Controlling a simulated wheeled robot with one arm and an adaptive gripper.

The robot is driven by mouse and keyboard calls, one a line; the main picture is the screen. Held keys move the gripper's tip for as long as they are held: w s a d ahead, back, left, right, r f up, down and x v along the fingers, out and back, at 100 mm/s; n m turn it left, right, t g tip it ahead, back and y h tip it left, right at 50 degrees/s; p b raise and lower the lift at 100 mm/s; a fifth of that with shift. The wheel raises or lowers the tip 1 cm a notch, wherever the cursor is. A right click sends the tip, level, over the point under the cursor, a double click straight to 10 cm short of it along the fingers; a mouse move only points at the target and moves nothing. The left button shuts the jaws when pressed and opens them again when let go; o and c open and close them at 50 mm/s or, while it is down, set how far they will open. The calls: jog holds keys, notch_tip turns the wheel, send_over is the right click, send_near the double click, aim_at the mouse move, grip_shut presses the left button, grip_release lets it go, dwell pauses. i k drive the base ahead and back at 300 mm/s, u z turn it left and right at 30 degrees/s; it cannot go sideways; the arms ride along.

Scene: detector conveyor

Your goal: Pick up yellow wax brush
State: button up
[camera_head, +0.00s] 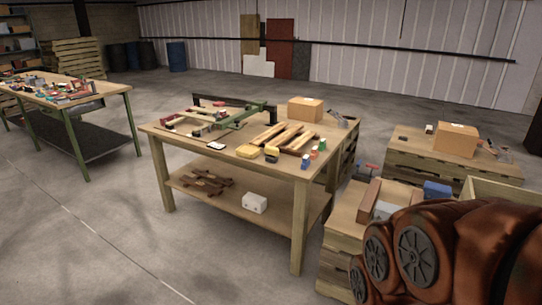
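A wooden workbench (230,167) stands in the middle of the view with many small items on its top. A rounded yellow item (248,151) lies near the bench's front edge. A smaller yellow item (271,152) is just to its right. Both are too small for me to tell which is the yellow wax brush. Long light wooden pieces (285,136) lie right behind them. Large orange-brown parts with grey discs at the lower right look like my own arm. My gripper is not in view.
A cardboard box (305,109) and a green tool (238,117) are on the bench. Small green and blue items (305,162) stand at its right front corner. Crates (345,231) crowd the right. Another cluttered table (62,100) is at left. Floor in front is clear.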

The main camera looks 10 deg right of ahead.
aim_at(272, 156)
jog(key=z, duration=0.05)
jog(key=i, duration=0.9)
jog(key=u, duration=1.3)
jog(key=i, duration=1.5)
jog(key=z, duration=0.5)
jog(key=i, duration=1.15)
jog(key=z, duration=0.9)
